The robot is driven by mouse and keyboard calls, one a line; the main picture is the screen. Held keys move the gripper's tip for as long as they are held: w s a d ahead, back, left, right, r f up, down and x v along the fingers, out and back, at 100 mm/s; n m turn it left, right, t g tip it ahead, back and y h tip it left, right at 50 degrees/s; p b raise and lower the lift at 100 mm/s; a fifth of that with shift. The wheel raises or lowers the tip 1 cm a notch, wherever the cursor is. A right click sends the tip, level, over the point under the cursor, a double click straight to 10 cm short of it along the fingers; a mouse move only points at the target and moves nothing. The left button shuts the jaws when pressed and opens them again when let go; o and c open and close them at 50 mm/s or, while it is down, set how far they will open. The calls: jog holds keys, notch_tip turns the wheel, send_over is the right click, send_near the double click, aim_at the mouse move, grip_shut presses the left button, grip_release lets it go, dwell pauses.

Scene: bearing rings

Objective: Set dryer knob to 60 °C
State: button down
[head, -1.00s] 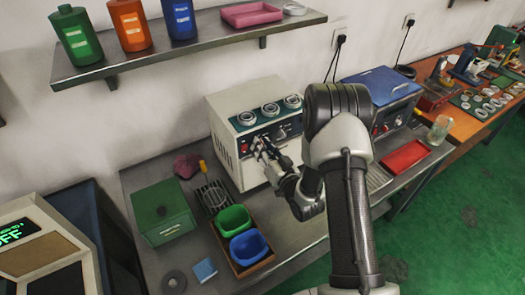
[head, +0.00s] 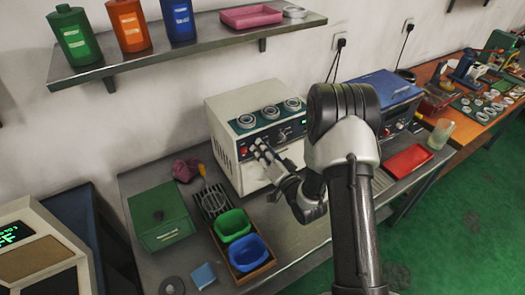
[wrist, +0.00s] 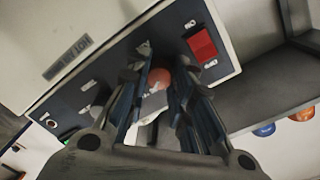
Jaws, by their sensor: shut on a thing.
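The dryer (head: 265,172) is a cream box with a dark control panel, standing on the bench against the wall. My gripper (head: 260,150) is at the left part of this panel. In the wrist view, my gripper (wrist: 160,80) has its two dark fingers around a round red knob (wrist: 160,77) and is shut on it. A pale patch shows between the fingers below the knob. The fingers cover much of the knob's surroundings. Its pointer and temperature marks are not readable.
A red switch (wrist: 201,44) sits close beside the fingers on the panel. Three round fittings (head: 270,112) are on the dryer's top. Green (head: 232,225) and blue (head: 248,250) bins stand in front to the left. A blue-lidded machine (head: 383,88) and red tray (head: 408,160) are to the right.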

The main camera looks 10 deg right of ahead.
jog(key=shift+f, duration=0.1)
jog(key=c, duration=1.7)
grip_release()
jog(key=shift+o, duration=0.2)
jog(key=v, duration=1.2)
